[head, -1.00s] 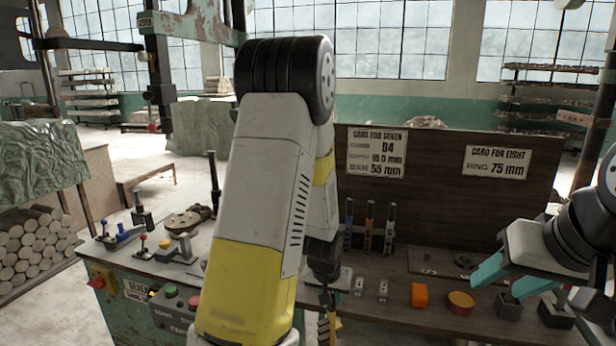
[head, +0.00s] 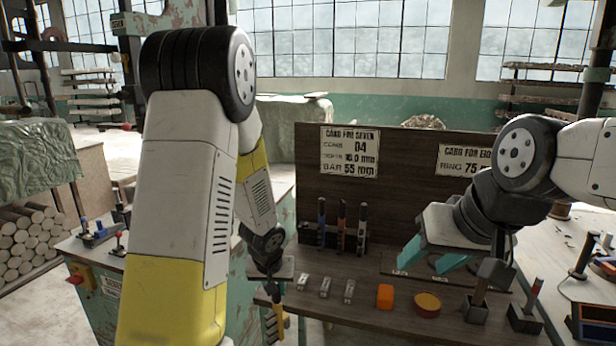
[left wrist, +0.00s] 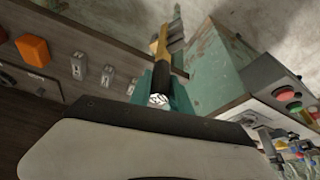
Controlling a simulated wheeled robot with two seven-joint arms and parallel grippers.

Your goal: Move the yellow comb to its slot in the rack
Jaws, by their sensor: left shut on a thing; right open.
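The yellow comb (head: 275,326) hangs below my left gripper (head: 272,291) at the bench's front edge, its lower end cut off by the frame. In the left wrist view the comb (left wrist: 161,47) has a dark handle shut between the teal fingers (left wrist: 160,88), and its yellow part points away over the floor. A dark rack (head: 331,238) at the back of the bench holds upright tools with blue, orange-red and dark handles. Its free slots cannot be made out. My right gripper (head: 431,259) has its teal fingers apart and empty, above the right of the bench.
Small metal pieces (head: 325,287), an orange block (head: 385,296) and a round orange piece (head: 427,304) line the bench front. Dark blocks with upright handles (head: 477,305) stand to the right. A wooden back panel (head: 400,205) with cards rises behind.

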